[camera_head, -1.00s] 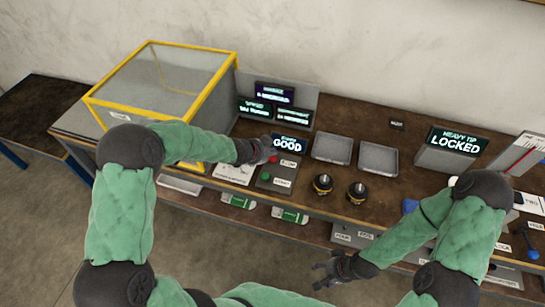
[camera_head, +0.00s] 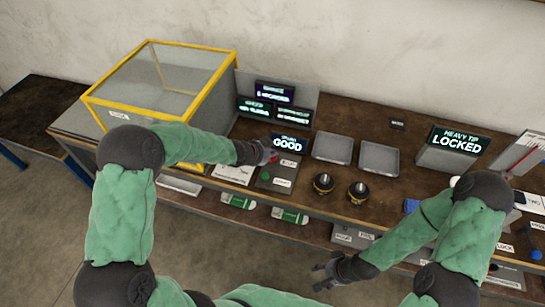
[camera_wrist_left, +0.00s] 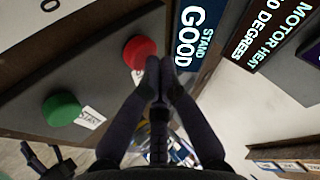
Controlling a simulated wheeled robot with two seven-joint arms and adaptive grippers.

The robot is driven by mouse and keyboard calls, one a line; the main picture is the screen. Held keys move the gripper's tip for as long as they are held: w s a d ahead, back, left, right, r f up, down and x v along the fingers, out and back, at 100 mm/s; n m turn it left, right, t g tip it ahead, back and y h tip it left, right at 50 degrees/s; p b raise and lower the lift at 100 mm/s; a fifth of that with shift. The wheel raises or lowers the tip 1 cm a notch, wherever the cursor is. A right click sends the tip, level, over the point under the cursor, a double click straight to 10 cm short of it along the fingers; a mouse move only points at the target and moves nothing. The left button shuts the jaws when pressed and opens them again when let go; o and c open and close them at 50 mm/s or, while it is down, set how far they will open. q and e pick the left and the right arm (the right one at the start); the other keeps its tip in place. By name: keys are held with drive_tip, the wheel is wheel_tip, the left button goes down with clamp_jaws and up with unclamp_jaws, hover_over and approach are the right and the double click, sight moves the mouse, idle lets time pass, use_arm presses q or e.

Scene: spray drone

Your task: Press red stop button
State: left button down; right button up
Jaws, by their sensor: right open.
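The red button (camera_wrist_left: 139,52) is a round cap on a dark control panel, beside a green button (camera_wrist_left: 61,108) in the left wrist view. In the head view the red button (camera_head: 274,158) is partly hidden by my left gripper (camera_head: 267,152). In the left wrist view my left gripper (camera_wrist_left: 160,66) has its fingertips together and empty, just right of the red button. Whether they touch it I cannot tell. My right gripper (camera_head: 325,274) hangs open and empty in front of the bench.
A display reading GOOD (camera_head: 288,143) stands right behind the buttons. A yellow-framed clear box (camera_head: 160,75) is to the left. Two grey trays (camera_head: 332,148) and two black-and-yellow parts (camera_head: 324,183) lie to the right. A LOCKED display (camera_head: 457,140) stands further right.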

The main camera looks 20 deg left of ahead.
sight(272, 158)
use_arm(q)
drive_tip(key=shift+f+b, duration=0.3)
drive_tip(key=shift+f, duration=0.1)
idle(0.6)
drive_tip(key=shift+r+p, duration=0.9)
drive_tip(key=shift+r, duration=0.05)
wheel_tip(272, 158, up, 5)
drive_tip(key=p, duration=0.4)
drive_tip(key=shift+p, duration=0.4)
